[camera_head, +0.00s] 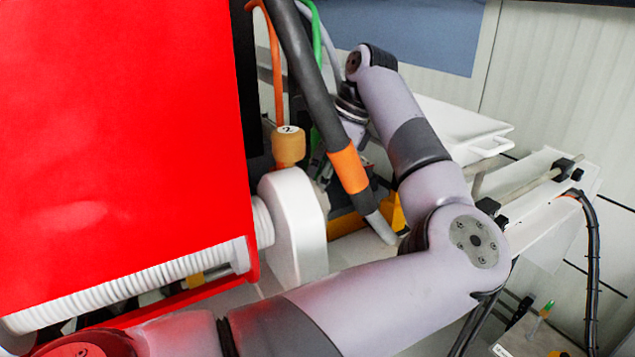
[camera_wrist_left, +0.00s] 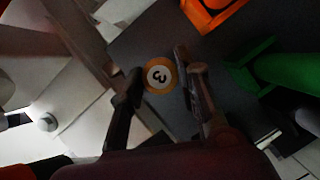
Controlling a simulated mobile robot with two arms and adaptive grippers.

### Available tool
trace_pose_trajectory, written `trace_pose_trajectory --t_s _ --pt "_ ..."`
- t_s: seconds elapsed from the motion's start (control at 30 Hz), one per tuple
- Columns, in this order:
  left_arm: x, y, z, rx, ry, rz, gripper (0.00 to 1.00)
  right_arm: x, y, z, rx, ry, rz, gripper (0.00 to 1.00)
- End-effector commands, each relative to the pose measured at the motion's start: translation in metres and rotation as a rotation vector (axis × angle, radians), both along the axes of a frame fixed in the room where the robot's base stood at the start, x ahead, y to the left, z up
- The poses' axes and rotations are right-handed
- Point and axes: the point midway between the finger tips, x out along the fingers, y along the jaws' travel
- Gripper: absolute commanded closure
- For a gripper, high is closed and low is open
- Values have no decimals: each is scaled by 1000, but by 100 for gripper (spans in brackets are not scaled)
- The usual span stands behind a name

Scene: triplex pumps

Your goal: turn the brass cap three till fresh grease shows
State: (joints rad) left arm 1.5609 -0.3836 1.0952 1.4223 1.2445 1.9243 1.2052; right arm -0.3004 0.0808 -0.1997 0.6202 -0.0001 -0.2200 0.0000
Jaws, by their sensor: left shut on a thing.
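The brass cap three (camera_wrist_left: 160,76), with a white top marked "3", shows in the left wrist view between the two dark fingers of my left gripper (camera_wrist_left: 158,66). The gripper is shut on the cap, one finger on each side. The "3" appears rotated in the picture. No grease can be made out around the cap in this dark view. In the head view this cap and my fingers are hidden behind a thick grey hose and my own wrist. Another brass cap, marked "2" (camera_head: 289,148), stands upright left of the hose. My right gripper is in neither view.
A large red panel (camera_head: 120,120) fills the left of the head view. The grey hose with an orange band (camera_head: 348,170) crosses in front of my wrist. A white rounded housing (camera_head: 297,225) stands below cap two. Green (camera_wrist_left: 285,68) and orange parts lie near my fingers.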

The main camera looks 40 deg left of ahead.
Motion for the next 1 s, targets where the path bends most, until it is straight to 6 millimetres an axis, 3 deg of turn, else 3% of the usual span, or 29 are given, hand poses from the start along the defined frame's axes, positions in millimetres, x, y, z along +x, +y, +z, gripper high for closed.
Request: trace_pose_trajectory --t_s 0.07,0.1,0.4,0.77,1.0 --pt "0 -1 0 -2 -1 -1 98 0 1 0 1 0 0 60" --pt "0 -1 0 -2 -1 -1 69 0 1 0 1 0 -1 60" --pt "0 0 0 -1 -1 0 50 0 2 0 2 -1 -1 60" --pt "2 -1 5 0 -2 1 50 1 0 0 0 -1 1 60" --pt "14 -12 44 -1 -5 -3 50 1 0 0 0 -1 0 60"
